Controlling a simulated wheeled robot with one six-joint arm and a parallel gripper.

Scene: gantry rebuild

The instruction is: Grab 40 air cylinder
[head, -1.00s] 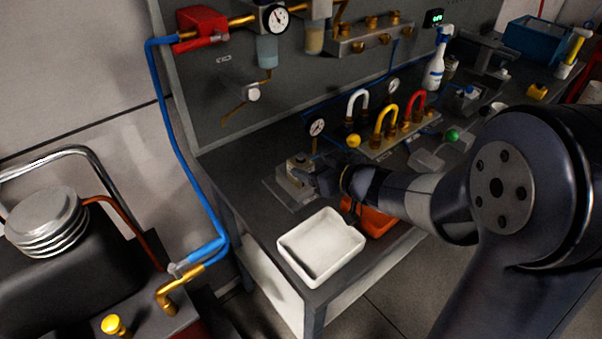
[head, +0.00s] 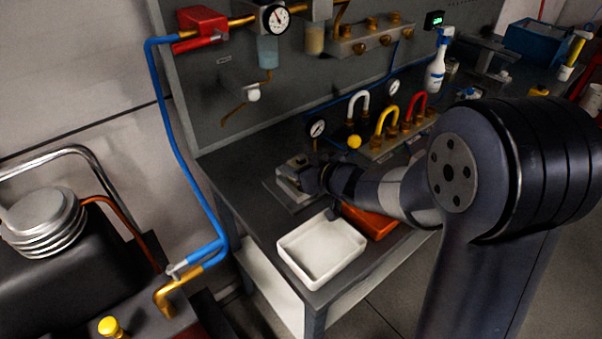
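The likely air cylinder is a small pale metal block (head: 289,172) on a grey base plate (head: 283,193), near the left end of the bench. My gripper (head: 308,178) is right at the block's right side. It is dark and small in this view, and my wrist hides its far side. I cannot tell whether the fingers touch the block or are open or shut. No label with the number 40 can be read.
A white tray (head: 290,245) stands at the bench's front edge, with an orange tray (head: 379,223) beside it. A gauge (head: 317,129) stands behind the block. Coloured hoses on a manifold (head: 378,152) stand further right. A blue pipe (head: 187,165) runs down at the left.

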